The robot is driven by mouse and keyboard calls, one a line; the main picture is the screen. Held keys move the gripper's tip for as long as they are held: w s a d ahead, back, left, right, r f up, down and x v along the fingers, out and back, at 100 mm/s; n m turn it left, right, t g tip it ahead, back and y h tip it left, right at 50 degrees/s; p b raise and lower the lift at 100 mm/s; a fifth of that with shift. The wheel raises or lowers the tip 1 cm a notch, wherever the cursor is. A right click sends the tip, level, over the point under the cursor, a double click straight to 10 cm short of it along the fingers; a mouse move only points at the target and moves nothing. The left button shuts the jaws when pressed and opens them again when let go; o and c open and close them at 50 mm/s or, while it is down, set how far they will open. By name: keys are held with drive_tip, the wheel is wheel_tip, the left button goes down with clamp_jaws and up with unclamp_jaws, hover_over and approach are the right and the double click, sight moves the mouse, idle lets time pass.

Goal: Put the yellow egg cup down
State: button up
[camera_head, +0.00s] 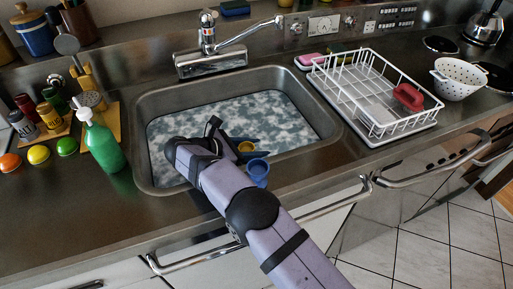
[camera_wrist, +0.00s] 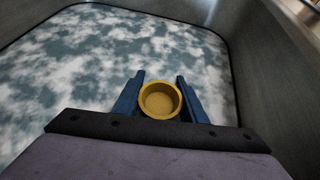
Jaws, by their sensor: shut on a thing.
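The yellow egg cup (camera_wrist: 160,100) is between the two blue fingers of my gripper (camera_wrist: 158,88) in the wrist view. My gripper is shut on it, and its open round mouth faces the camera. In the head view the yellow egg cup (camera_head: 246,147) shows at the end of my arm, with my gripper (camera_head: 250,150) over the near right part of the sink. How far the cup is above the sink's contents is hard to tell.
The sink (camera_head: 150,170) holds foamy, mottled water (camera_head: 270,108). A green soap bottle (camera_head: 103,145) stands left of the sink. A white dish rack (camera_head: 375,90) with a red item (camera_head: 408,97) stands right. A tap (camera_head: 210,45) is behind.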

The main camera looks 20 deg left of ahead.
sight(244, 148)
drive_tip(key=shift+f, duration=0.45)
drive_tip(key=o, duration=1.1)
drive_tip(key=shift+f, duration=0.1)
drive_tip(key=shift+r, duration=0.5)
drive_tip(key=shift+v, duration=3.85)
drive_tip(key=shift+r, duration=0.1)
